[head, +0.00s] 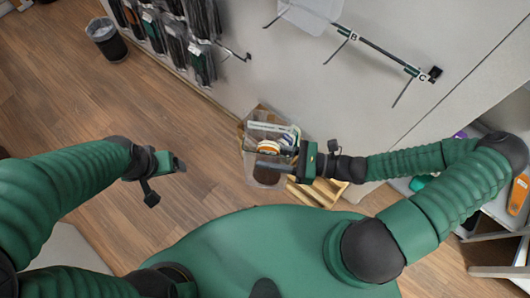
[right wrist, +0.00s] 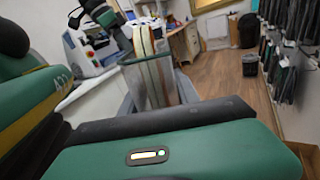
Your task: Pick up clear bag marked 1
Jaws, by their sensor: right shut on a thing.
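A clear bag (head: 252,166) with several flat, insole-like pieces inside hangs below the wall in the head view, at the centre. My right gripper (head: 268,165) is shut on it near its upper part, with the arm coming in from the right. The bag (right wrist: 187,91) also shows beyond the gripper in the right wrist view, roughly upright. I cannot read a number on it. My left gripper (head: 178,164) is left of the bag, over the floor and apart from it. Its jaw opening is not clear.
Wall pegs marked B (head: 353,37) and C (head: 421,76) are above; another clear sheet or bag (head: 305,14) hangs there. Dark packs (head: 172,40) hang upper left beside a bin (head: 107,42). A wooden crate (head: 314,192) is below the right gripper. Floor at left is clear.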

